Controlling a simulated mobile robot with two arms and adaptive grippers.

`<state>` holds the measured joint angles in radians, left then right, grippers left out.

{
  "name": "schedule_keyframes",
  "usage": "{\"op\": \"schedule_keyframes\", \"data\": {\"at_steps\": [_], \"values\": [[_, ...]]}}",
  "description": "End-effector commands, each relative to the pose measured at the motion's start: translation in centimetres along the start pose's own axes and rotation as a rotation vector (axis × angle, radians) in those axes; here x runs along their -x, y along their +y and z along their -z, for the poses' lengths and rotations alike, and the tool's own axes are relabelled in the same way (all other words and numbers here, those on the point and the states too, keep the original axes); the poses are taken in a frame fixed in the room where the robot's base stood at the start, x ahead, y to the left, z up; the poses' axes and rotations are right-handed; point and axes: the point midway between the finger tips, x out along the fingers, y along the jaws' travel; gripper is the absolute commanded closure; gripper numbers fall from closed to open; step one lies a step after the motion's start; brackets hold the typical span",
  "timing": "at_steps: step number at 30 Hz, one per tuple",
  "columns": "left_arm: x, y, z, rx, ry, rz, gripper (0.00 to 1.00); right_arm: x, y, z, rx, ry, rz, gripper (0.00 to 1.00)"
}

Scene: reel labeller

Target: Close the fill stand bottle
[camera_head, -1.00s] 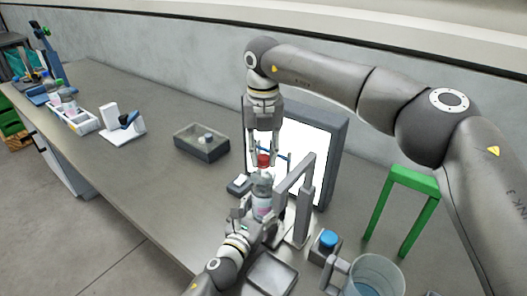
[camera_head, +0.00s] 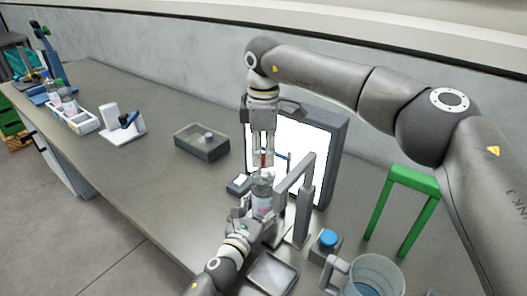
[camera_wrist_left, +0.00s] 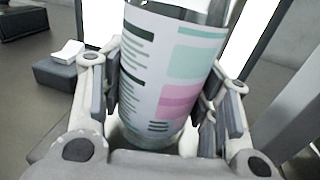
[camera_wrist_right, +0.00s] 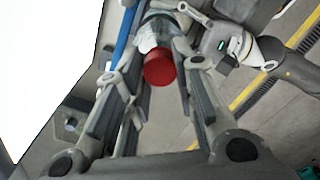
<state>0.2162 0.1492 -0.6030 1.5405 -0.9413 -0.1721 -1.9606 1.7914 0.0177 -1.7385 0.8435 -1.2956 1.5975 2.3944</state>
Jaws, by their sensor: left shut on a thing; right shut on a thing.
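The clear fill stand bottle (camera_head: 262,187), with a white, green and pink label, stands upright beside the grey stand (camera_head: 299,197). My left gripper (camera_head: 256,217) is shut around its lower body; the label shows between the fingers in the left wrist view (camera_wrist_left: 172,75). My right gripper (camera_head: 263,165) points down over the bottle top and is shut on the red cap (camera_wrist_right: 158,68). The cap is mostly hidden by the fingers in the head view. In the right wrist view it lines up with the bottle; I cannot tell whether it is seated on the neck.
A white lit panel (camera_head: 309,150) stands close behind. A blue-capped block (camera_head: 328,239), a clear jug (camera_head: 372,277) and a green frame (camera_head: 412,177) are to the right. A grey tray (camera_head: 272,273) lies in front.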

Motion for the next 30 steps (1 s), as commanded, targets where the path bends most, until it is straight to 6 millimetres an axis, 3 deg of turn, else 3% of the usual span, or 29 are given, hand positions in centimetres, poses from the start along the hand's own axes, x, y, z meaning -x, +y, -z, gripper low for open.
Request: {"op": "schedule_keyframes", "data": {"at_steps": [9,21,22,27,30], "values": [[0.03,-0.07,0.09,-0.002,0.001,0.001,1.0,0.1,0.1,-0.02,-0.425,0.003,-0.004,0.84],[0.04,-0.08,0.1,-0.002,0.001,0.002,1.0,0.1,0.12,-0.04,-0.489,0.003,-0.005,0.84],[0.04,-0.09,0.1,-0.002,0.001,0.002,1.0,0.1,0.12,-0.04,-0.489,0.003,-0.005,0.74],[0.05,-0.09,0.1,-0.002,0.002,0.002,1.0,0.06,0.09,-0.04,-0.488,0.002,-0.004,0.53],[0.04,-0.08,0.11,-0.001,0.002,0.002,1.0,0.03,0.07,-0.03,-0.487,0.002,-0.003,0.53]]}}
